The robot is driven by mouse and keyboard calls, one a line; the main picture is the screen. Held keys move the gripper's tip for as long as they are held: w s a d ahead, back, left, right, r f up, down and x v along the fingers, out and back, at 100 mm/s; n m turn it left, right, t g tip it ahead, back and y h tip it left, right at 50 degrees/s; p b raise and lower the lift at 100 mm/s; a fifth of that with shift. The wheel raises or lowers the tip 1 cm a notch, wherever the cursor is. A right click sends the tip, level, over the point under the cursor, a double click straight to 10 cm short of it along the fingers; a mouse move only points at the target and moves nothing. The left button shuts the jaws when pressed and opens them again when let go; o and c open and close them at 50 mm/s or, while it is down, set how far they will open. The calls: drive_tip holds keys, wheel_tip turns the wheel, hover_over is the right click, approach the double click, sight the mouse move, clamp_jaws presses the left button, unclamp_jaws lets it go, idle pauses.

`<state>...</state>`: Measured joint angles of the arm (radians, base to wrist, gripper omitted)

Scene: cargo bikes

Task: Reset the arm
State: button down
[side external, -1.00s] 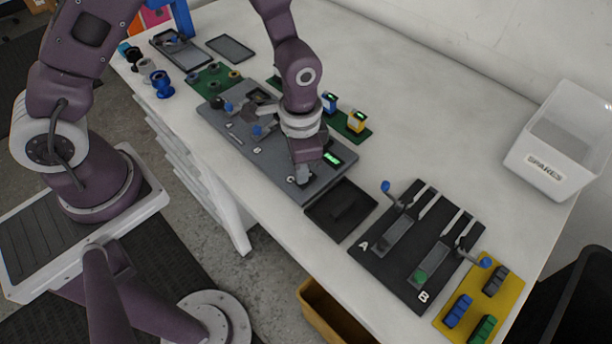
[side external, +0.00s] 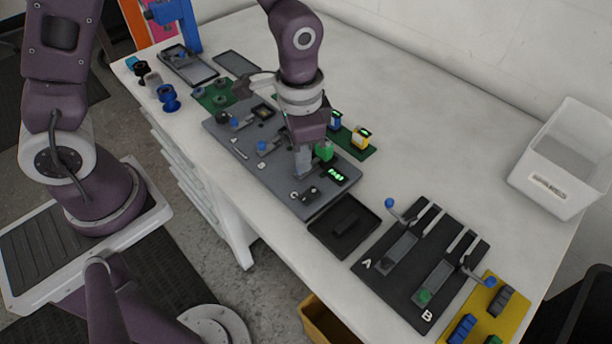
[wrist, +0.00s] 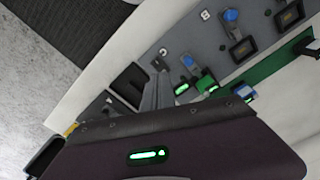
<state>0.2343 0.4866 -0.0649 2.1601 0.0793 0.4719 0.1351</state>
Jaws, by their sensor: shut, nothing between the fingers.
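My gripper (side external: 302,172) is shut and empty, pointing down over the C end of the grey panel (side external: 240,160). Its fingers (wrist: 156,92) also show in the wrist view, beside the panel's C label. A green block (side external: 325,151) is partly hidden right behind the gripper, near a lit green display (side external: 338,174); in the wrist view the green block (wrist: 207,83) lies just right of the fingers. Blue-knobbed parts sit at the A and B stations. I cannot tell whether the fingertips touch the panel.
An empty-looking dark tray (side external: 344,224) lies right of the panel. Beyond it are a black A/B lever board (side external: 412,282) and a yellow board (side external: 517,310) with several blocks. A white spares bin (side external: 560,165) stands at the right. The table's back middle is clear.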

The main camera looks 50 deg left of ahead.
drive_tip(key=s+a+r+n+t, duration=0.1)
drive_tip(key=s+a+r+t, duration=0.15)
drive_tip(key=r, duration=0.45)
drive_tip(key=s+a+r+n+t, duration=0.1)
drive_tip(key=s+a+r+n, duration=0.15)
drive_tip(key=r, duration=0.45)
drive_tip(key=s+a+r+n+t, duration=0.1)
drive_tip(key=s+a+r, duration=0.1)
drive_tip(key=s, duration=0.3)
drive_tip(key=s+a+r+n+t, duration=0.1)
drive_tip(key=s+r, duration=0.2)
drive_tip(key=s, duration=0.2)
drive_tip(key=shift+a, duration=0.4)
